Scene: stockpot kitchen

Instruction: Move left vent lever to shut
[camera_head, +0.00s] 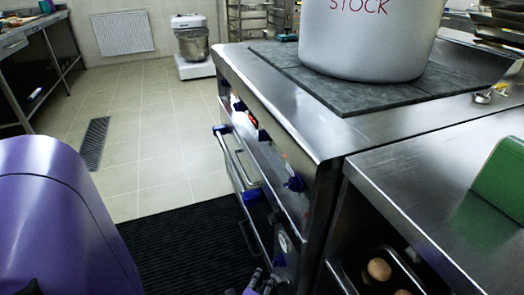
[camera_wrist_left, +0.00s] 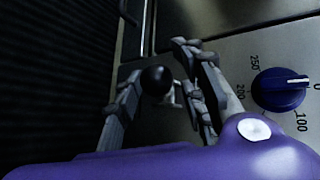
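In the left wrist view, a black ball knob (camera_wrist_left: 157,80) on a short metal stem stands out from the steel oven front; it looks like the vent lever's handle. My left gripper (camera_wrist_left: 161,70) is open, with its fingers on either side of the knob. A gap shows between the knob and the right-hand finger; I cannot tell whether the left-hand finger touches it. In the head view, my left gripper (camera_head: 262,284) is low at the oven front, cut by the bottom edge, and the lever cannot be made out there. My right gripper is not in view.
A blue dial (camera_wrist_left: 281,89) with temperature marks sits right of the gripper. The oven door handle (camera_head: 238,160) juts out farther along the front. A large stockpot (camera_head: 368,38) stands on the stove top. A black ribbed mat (camera_head: 190,250) covers the floor beside the oven.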

